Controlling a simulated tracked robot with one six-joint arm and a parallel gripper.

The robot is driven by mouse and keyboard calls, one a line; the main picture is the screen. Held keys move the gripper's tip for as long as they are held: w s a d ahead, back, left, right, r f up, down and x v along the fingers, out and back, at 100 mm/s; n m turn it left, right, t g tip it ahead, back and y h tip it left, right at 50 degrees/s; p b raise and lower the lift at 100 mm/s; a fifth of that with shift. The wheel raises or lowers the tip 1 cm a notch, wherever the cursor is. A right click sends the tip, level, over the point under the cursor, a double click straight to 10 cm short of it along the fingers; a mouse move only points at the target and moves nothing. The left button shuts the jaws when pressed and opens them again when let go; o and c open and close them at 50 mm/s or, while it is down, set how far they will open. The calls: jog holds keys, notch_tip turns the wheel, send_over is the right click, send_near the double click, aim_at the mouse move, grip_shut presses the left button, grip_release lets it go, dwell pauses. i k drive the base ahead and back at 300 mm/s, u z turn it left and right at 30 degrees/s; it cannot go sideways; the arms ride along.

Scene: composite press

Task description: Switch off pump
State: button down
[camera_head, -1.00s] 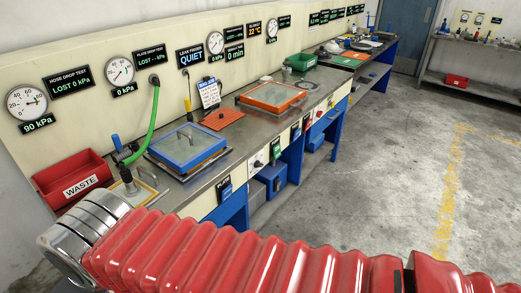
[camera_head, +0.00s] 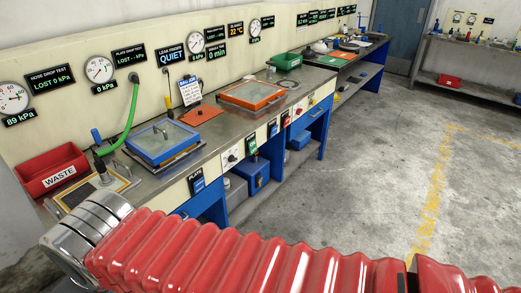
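The front panel of the bench carries several controls: a blue switch under a PLATE label (camera_head: 197,185), a black knob on a white plate (camera_head: 231,158), a dark switch box with a green-lit label (camera_head: 251,144) and a red control (camera_head: 285,119). The other labels are too small to read, so I cannot tell which one is the pump's. The leftmost dial gauge (camera_head: 12,98) reads 89 kPa. My red-sleeved arm crosses the bottom of the view, its metal end at the lower left, in front of the bench. My gripper is out of view.
A red WASTE bin (camera_head: 45,165), a blue-framed plate (camera_head: 160,142) with a green hose (camera_head: 124,128) behind it, and an orange-framed plate (camera_head: 252,96) stand on the bench. Blue boxes (camera_head: 255,172) sit below. The concrete floor to the right is clear.

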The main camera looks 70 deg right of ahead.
aim_at(252, 147)
jog(key=z, duration=1.15)
jog(key=i, duration=0.85)
jog(key=z, duration=1.4)
